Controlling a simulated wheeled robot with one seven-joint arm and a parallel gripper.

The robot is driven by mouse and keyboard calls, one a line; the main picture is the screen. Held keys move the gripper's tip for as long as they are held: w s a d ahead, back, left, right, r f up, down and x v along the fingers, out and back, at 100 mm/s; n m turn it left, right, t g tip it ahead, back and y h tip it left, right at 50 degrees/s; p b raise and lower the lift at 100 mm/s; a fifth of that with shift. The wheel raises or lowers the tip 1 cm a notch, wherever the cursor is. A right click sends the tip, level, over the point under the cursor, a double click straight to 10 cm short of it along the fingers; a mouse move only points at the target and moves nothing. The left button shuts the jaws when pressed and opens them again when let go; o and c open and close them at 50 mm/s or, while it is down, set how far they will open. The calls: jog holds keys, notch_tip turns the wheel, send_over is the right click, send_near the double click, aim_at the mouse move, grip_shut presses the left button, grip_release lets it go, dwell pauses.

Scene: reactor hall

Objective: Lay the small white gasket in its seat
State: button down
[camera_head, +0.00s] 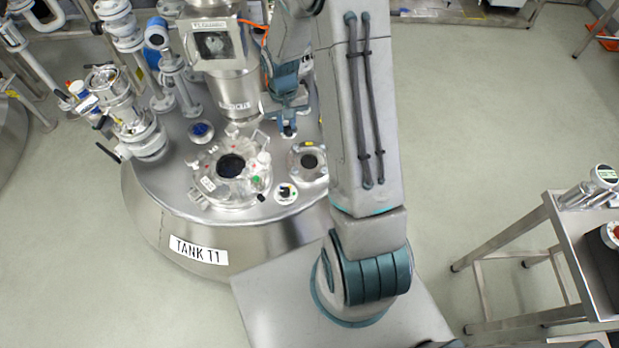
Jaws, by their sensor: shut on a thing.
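My gripper (288,130) points down over the top of the tank marked TANK T1, just behind a small round flange (296,162) with a dark opening. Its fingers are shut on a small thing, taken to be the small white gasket. The gasket is too small and too hidden at the fingertips to make out. The small flange looks like a possible seat, but I cannot tell for sure. To its left is a larger round port (208,186) with a dark hole, clamps and small coloured knobs.
The steel tank (160,205) carries pipes and valves (135,125) at left and a sight unit (215,50) close to my gripper. A blue-centred fitting (201,131) and a small white-rimmed fitting (286,193) stand on its top. A steel cart (560,225) is at right; the floor between is clear.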

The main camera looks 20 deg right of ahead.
jog(key=d+f+m+b, duration=0.1)
jog(key=d+f+b, duration=0.2)
jog(key=f+b, duration=1.1)
jog(key=d+f+m+b, duration=0.2)
jog(key=d+f+b, duration=0.2)
jog(key=f+b, duration=0.9)
jog(key=shift+f+b, duration=0.4)
jog(key=shift+b, duration=0.85)
jog(key=shift+w+f, duration=0.1)
jog(key=shift+f+b, duration=2.75)
jog(key=shift+f, duration=0.7)
jog(key=c, duration=1.3)
grip_release()
jog(key=shift+o, duration=0.2)
jog(key=shift+r, duration=0.1)
notch_tip(320, 180, up, 6)
jog(key=p, duration=0.5)
